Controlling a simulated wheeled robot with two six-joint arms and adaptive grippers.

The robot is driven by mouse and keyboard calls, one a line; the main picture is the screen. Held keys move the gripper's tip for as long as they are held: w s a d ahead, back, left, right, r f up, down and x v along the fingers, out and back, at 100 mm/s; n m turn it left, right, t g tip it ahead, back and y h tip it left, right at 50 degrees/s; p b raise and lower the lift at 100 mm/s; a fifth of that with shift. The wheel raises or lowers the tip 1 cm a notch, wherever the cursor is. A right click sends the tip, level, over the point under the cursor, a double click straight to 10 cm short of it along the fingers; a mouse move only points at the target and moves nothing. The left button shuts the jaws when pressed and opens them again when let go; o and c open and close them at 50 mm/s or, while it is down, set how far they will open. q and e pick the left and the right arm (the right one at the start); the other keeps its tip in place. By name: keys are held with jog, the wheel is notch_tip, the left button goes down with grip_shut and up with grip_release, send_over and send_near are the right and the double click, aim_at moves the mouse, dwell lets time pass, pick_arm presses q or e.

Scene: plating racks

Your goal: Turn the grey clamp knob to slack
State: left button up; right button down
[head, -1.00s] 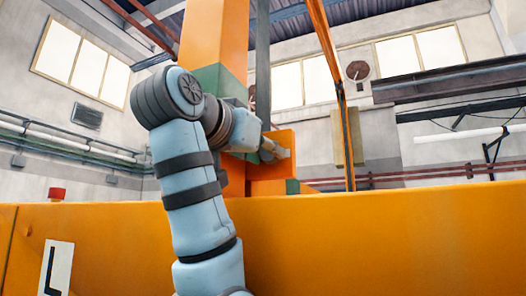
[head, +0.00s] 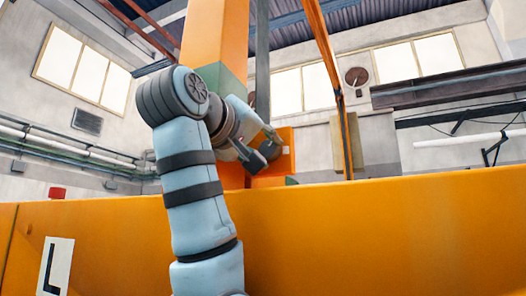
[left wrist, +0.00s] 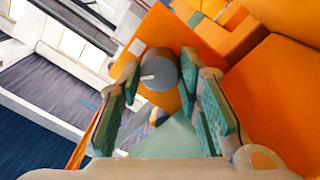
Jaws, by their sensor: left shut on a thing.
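The grey clamp knob (left wrist: 159,70) is a round disc with a white pointer mark, on an orange bracket plate in the left wrist view. The mark points to the left in that view. My left gripper (left wrist: 164,82) has its green-padded fingers on either side of the knob and is shut on it. In the head view my left gripper (head: 265,153) is at the orange bracket (head: 287,139) beside the orange post; the knob is not clearly seen there, hidden by the fingers. My right gripper is out of view.
A tall orange post (head: 215,35) with a green band stands behind my left arm. A wide orange panel (head: 370,235) fills the lower foreground. A small white label (left wrist: 137,47) is on the bracket near the knob. An orange beam (head: 325,50) rises to the right.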

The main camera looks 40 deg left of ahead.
pick_arm(q)
jog(key=n, duration=0.4)
jog(key=shift+n+y, duration=0.3)
jog(key=shift+n, duration=0.1)
jog(key=shift+n+b, duration=0.3)
jog(key=shift+n, duration=1.5)
jog(key=shift+f, duration=0.1)
jog(key=o, duration=0.9)
jog(key=shift+c, duration=0.2)
jog(key=shift+s, duration=0.1)
